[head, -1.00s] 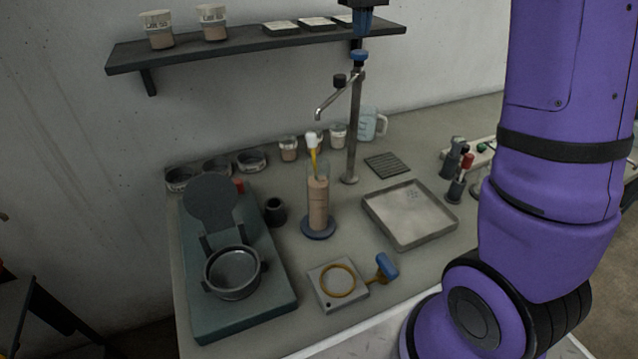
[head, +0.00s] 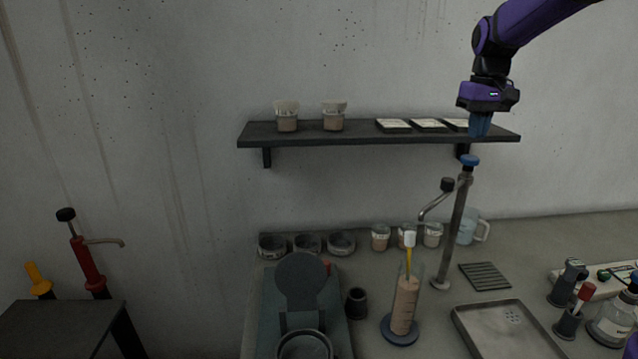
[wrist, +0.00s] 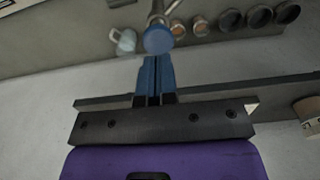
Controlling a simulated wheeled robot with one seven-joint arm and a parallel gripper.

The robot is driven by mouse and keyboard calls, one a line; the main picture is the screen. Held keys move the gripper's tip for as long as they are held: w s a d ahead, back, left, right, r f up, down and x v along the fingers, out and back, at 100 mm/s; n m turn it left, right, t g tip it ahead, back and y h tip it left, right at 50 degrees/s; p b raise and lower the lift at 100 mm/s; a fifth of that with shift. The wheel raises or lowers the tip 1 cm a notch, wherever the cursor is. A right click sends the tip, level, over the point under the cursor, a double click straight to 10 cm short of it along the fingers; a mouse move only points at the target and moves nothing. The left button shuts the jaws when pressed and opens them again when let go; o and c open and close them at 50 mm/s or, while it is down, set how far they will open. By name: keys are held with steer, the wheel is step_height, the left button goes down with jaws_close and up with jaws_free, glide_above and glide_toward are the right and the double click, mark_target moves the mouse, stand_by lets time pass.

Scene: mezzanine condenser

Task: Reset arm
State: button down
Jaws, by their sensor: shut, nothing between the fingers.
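My gripper (head: 480,124) hangs at the upper right of the head view, pointing down in front of the right part of the wall shelf (head: 340,135). Its blue fingers are together with nothing between them; they also show in the wrist view (wrist: 155,75). Below the fingertips is the blue top of a tall metal post tap (head: 456,215), which stands on the bench. The blue top (wrist: 158,40) lies just beyond the fingertips in the wrist view; I cannot tell the exact gap.
The shelf holds two jars (head: 334,117) and several flat dishes. On the bench stand a cylinder (head: 405,305) with a yellow-stemmed tool, a green press, a metal tray (head: 510,335), a rack and bottles (head: 612,322). A red pump (head: 88,262) is at left.

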steer(key=s+a+t, duration=0.2)
steer(key=s+a, duration=0.2)
steer(key=s, duration=1.2)
steer(key=s+a+f+t, duration=0.1)
steer(key=s+a+t, duration=0.2)
steer(key=s, duration=1.3)
steer(key=shift+s+a+f, duration=0.15)
steer(key=shift+a+f, duration=0.15)
steer(key=shift+a, duration=0.75)
